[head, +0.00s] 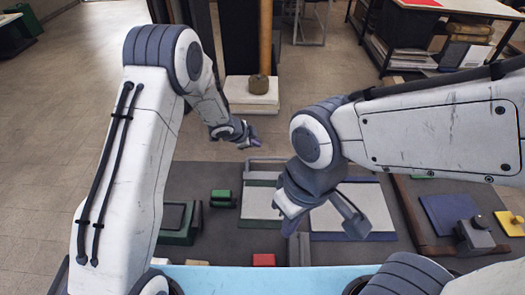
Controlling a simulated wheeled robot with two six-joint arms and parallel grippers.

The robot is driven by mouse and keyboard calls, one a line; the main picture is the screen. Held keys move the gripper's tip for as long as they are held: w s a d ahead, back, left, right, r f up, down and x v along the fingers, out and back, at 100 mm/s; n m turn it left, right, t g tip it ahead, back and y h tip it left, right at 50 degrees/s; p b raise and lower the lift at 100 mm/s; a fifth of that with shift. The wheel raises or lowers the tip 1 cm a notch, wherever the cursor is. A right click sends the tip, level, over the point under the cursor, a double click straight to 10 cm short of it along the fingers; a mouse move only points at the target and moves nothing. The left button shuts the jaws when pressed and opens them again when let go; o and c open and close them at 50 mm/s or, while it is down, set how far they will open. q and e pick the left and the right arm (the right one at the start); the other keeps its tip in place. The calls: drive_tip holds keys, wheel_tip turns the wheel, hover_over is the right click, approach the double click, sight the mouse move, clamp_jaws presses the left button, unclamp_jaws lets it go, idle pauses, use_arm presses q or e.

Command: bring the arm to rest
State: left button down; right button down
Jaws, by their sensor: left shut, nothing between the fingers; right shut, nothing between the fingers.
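Both of my white and dark-grey arms are in the head view. My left gripper (253,139) is at the end of the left arm, high over the far edge of the dark mat. It looks shut, with nothing in it. My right gripper (290,224) is lower and points down over the light panels in the middle of the mat. It is shut and empty as well. My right wrist and forearm hide part of the panels. Neither gripper clearly touches anything.
The dark mat (225,243) holds a green block (222,198), a green tray (181,222), a red block (263,260), a blue panel (449,212) and a yellow piece (510,223). A white block (250,96) stands beyond it. A desk with shelves is at the back right.

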use_arm(q)
drive_tip(key=s+r+n+y+b, duration=0.25)
drive_tip(key=s+r+n, duration=0.25)
drive_tip(key=s+r, duration=0.5)
drive_tip(key=s+a+r+n+g, duration=0.1)
drive_tip(key=s+r+n+g, duration=0.1)
drive_tip(key=s, duration=1.2)
drive_tip(key=s+a+r+n+g+y+b, duration=0.1)
drive_tip(key=s+r+n+g, duration=0.1)
drive_tip(key=s, duration=1.2)
drive_tip(key=shift+s+a+r+n+g, duration=0.25)
drive_tip(key=shift+r+n+g, duration=0.15)
drive_tip(key=shift+r+g, duration=0.35)
drive_tip(key=shift+d, duration=0.1)
